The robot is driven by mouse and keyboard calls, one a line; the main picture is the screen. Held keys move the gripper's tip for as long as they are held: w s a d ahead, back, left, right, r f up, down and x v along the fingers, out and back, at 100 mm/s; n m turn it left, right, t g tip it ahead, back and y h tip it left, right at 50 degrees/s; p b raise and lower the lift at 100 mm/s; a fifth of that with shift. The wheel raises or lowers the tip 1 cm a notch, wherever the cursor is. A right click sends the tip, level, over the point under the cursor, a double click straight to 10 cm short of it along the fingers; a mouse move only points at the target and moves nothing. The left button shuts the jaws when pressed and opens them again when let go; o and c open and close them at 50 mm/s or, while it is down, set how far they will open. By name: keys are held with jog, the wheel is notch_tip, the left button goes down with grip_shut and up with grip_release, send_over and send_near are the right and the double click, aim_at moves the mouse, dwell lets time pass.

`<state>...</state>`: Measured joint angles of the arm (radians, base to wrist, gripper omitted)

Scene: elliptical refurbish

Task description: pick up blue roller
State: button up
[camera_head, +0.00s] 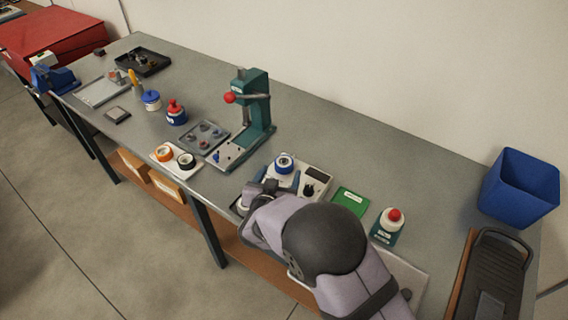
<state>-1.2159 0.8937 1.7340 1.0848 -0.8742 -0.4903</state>
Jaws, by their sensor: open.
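A round white piece with a blue ring (284,164), which looks like the blue roller, sits on a pale tray (318,175) near the middle of the bench. My gripper (268,188) is just below and left of it in the picture, low over the front side of the tray. The gripper is open and I see nothing held in it. The fingertips are small and partly hidden by my wrist and arm. I cannot tell whether they touch anything. A blue lidded pot (151,100) and a blue jar with a red top (176,113) stand farther left.
A green press (257,105) stands left of the tray. The bench (330,125) is clear along the wall.

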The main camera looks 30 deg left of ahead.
aim_at(282, 167)
jog(key=shift+w+a+f, duration=0.15)
jog(key=shift+w+a, duration=0.05)
jog(key=shift+w, duration=0.15)
jog(key=shift+w, duration=0.1)
jog(key=shift+f+p+x, duration=0.2)
jog(key=shift+p+x, duration=1.2)
jog(key=shift+x, duration=1.1)
jog(key=shift+a, duration=0.15)
jog(key=shift+s, duration=0.2)
jog(key=c, duration=1.3)
jog(key=shift+r, duration=0.1)
